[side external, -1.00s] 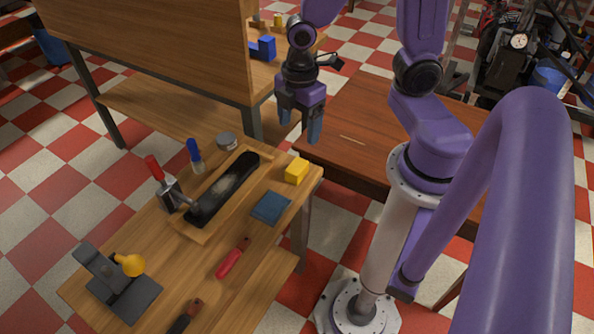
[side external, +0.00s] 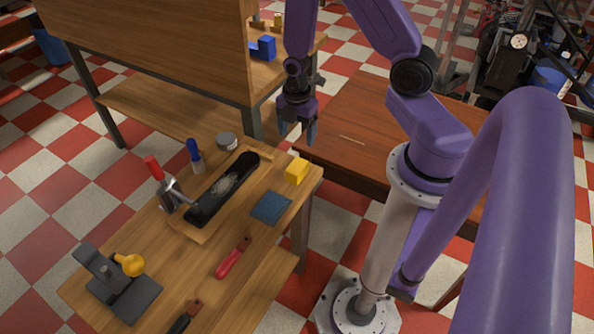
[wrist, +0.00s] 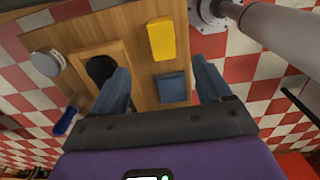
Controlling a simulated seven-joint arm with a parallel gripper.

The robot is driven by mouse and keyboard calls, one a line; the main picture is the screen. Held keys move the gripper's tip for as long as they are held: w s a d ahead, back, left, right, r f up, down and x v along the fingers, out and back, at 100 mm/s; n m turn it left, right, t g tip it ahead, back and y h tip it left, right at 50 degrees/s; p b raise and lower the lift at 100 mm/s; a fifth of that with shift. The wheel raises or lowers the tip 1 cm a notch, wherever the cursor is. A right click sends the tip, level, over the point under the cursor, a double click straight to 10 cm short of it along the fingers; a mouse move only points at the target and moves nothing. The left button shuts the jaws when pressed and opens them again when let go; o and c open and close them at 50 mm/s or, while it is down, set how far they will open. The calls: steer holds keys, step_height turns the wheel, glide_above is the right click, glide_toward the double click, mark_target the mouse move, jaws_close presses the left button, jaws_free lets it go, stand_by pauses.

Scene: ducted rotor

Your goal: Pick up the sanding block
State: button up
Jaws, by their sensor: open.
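The yellow block (side external: 297,171), which looks like the sanding block, sits on the wooden bench near its right end. My gripper (side external: 297,133) hangs above the bench end with fingers down, apart from the block. The gripper (wrist: 160,68) is open and empty. A flat blue square (side external: 271,207) lies next to the block; in the wrist view this blue square (wrist: 171,88) shows between the fingers.
A black-topped piece in a wooden tray (side external: 200,237) lies left of the block. A clamp with a red handle (side external: 154,167), a blue-handled tool (side external: 194,155), a round tin (side external: 227,141) and a red-handled tool (side external: 233,258) are also on the bench. A reddish table (side external: 350,160) stands to the right.

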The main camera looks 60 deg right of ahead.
mark_target(297, 166)
step_height(297, 166, down, 9)
steer(key=shift+r, duration=0.15)
steer(key=shift+s+a+f, duration=0.15)
steer(key=shift+f, duration=0.8)
steer(key=shift+s+a+f, duration=0.1)
steer(key=shift+a+f, duration=0.05)
steer(key=shift+f, duration=1.55)
steer(key=c, duration=1.1)
